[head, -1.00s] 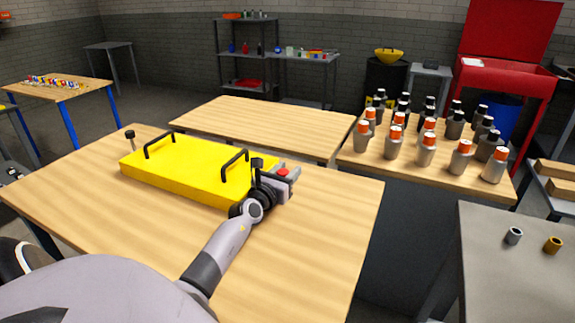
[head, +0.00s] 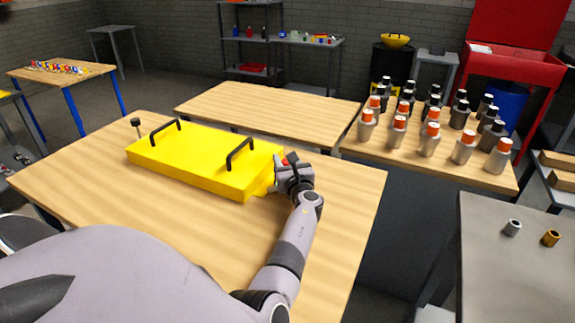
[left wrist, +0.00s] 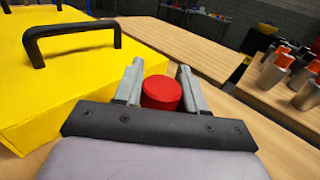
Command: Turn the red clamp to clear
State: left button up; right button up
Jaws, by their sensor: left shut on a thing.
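The yellow chassis panel (head: 205,158) with two black handles lies on the wooden table, and its corner and one handle also show in the left wrist view (left wrist: 60,75). The red clamp (left wrist: 161,93) is a round red knob at the panel's right end, between my left gripper's fingers in the left wrist view. In the head view only a little red (head: 287,160) shows past the gripper. My left gripper (head: 290,175) is shut on the red clamp. The clamp's lower part is hidden by the gripper. My right gripper is not in view.
A black-topped post (head: 136,124) stands at the panel's far left corner. A second wooden table (head: 265,108) is behind. Several bottles with orange or black caps stand on the table (head: 415,165) to the right. The front of the wooden table (head: 190,225) is clear.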

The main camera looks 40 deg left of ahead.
pick_arm(q)
jog(key=n+g+y+b, duration=0.1)
jog(key=g+b, duration=0.1)
jog(key=b, duration=0.1)
jog(key=n+g+b, duration=0.2)
jog(key=g+b, duration=0.1)
jog(key=n+g+y+b, duration=0.1)
jog(key=n+g+b, duration=0.1)
jog(key=g+b, duration=0.1)
jog(key=shift+s+a+f+y, duration=0.1)
jog(key=shift+s+f+y, duration=0.2)
jog(key=shift+s+f, duration=0.1)
jog(key=n+g+b, duration=0.2)
jog(key=b, duration=0.1)
jog(key=shift+s+r, duration=0.15)
jog(key=shift+r+g+b, duration=0.1)
jog(key=shift+g+b, duration=0.4)
jog(key=shift+b, duration=0.1)
jog(key=shift+s+r+n, duration=0.1)
jog(key=shift+r+n, duration=0.05)
jog(key=shift+n, duration=0.15)
jog(key=o, duration=1)
jog(key=shift+c, duration=0.2)
jog(key=shift+w+d+b, duration=0.2)
jog(key=shift+w+d, duration=0.05)
jog(key=shift+d, duration=1.5)
jog(key=shift+w+d+b, duration=0.15)
jog(key=shift+w+d, duration=0.05)
jog(key=shift+d, duration=1.55)
